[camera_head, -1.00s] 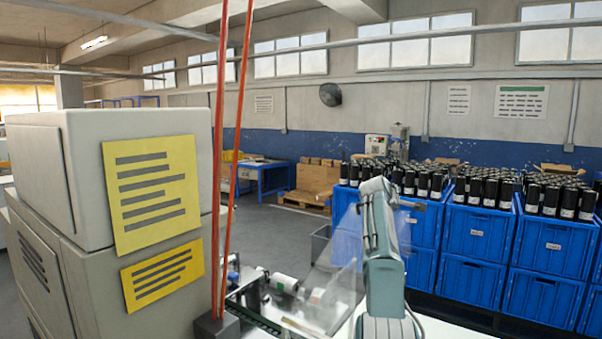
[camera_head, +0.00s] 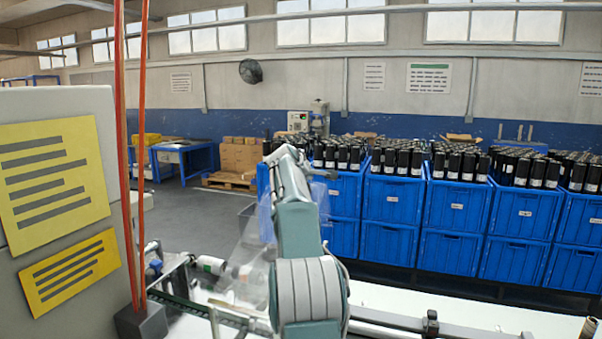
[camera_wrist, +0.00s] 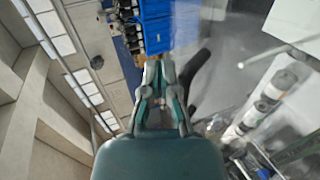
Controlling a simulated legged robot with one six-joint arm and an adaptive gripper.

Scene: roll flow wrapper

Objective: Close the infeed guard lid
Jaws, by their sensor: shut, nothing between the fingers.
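The infeed guard lid (camera_head: 252,240) is a clear, see-through panel. It stands raised and tilted over the infeed, just left of my arm in the head view, and my arm covers part of its right side. In the wrist view its clear sheet (camera_wrist: 235,75) lies to the right of my gripper (camera_wrist: 158,66). A dark bar (camera_wrist: 201,72) shows close to the right of the fingertips, and I cannot tell whether they touch. My gripper is shut and empty. In the head view my arm hides most of the gripper.
White rolls with dark ends (camera_head: 212,265) lie on the infeed below the lid. A grey cabinet with yellow signs (camera_head: 50,185) and red upright rods (camera_head: 131,150) stand at the left. Blue crates of black bottles (camera_head: 455,210) line the back right.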

